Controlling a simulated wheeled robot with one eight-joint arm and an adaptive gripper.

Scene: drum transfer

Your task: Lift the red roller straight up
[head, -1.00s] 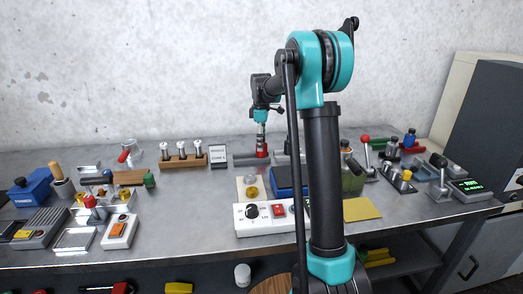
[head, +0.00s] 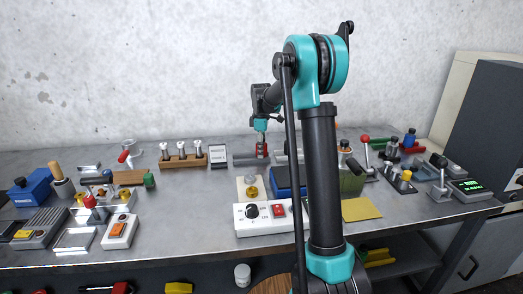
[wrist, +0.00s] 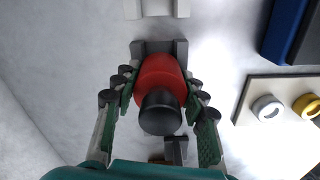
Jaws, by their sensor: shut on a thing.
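The red roller (wrist: 161,76) has a black end (wrist: 160,112) facing the wrist camera. It shows in the wrist view between the two green-padded fingers of my gripper (wrist: 160,90), which is shut on it. A grey cradle (wrist: 172,47) shows just beyond the roller, and I cannot tell whether they touch. In the head view the red roller (head: 262,151) is small, low at the back of the bench. My gripper (head: 261,139) reaches down onto it from above, and the contact is too small to make out there.
A sign card (head: 218,155) and a wooden rack (head: 183,161) with several pins stand to the left. A blue block (head: 290,179) and a plate with a yellow knob (head: 250,190) lie in front. The wall is close behind.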

